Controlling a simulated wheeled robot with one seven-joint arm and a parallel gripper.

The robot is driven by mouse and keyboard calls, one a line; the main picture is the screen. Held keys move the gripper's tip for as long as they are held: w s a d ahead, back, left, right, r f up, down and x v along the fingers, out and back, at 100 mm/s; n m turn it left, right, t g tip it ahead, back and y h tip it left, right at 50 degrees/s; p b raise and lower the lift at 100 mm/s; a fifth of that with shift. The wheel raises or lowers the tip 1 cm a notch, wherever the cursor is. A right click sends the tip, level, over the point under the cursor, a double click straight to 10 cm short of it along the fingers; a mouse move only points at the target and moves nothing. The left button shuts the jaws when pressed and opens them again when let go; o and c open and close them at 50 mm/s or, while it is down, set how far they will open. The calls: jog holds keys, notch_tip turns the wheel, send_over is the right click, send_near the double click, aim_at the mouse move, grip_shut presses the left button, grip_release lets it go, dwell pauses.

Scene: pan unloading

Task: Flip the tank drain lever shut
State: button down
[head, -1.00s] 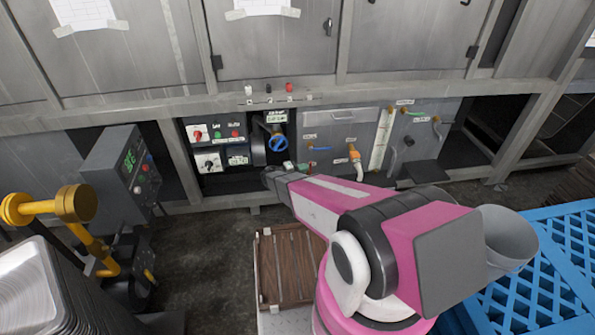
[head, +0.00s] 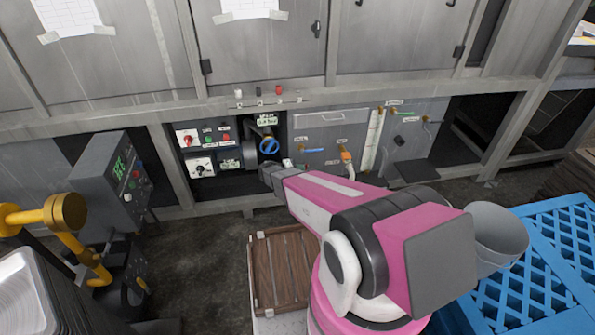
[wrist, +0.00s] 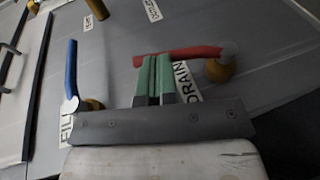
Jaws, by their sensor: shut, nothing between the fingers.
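The red drain lever (wrist: 185,54) is in the wrist view, lying roughly across the picture from its brass pivot (wrist: 221,66) on the right. The DRAIN label (wrist: 186,82) is beside it. My gripper (wrist: 155,62) has green fingers pressed together with nothing between them. Its tips overlap the lever's left part in the picture; I cannot tell if they touch it. The blue fill lever (wrist: 72,68) stands to the left, beside the FILL label (wrist: 66,128). In the head view the grey tank (head: 325,128) is under the counter.
A blue valve wheel (head: 269,146) and a switch panel (head: 203,140) are left of the tank. An orange valve (head: 347,155) with a hose is on its front. A wooden crate (head: 283,265) and a blue pallet (head: 550,255) stand nearer on the floor.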

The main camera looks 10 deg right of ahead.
jog(key=d+f+m+y, duration=0.1)
jog(key=d+f+y, duration=0.3)
jog(key=d+y, duration=0.2)
jog(key=shift+d+f+g, duration=0.2)
jog(key=shift+d+g, duration=0.1)
jog(key=shift+d, duration=0.75)
dwell(0.4)
jog(key=shift+d+f, duration=0.1)
jog(key=shift+f, duration=0.05)
dwell(0.4)
jog(key=v, duration=1.1)
dwell(0.3)
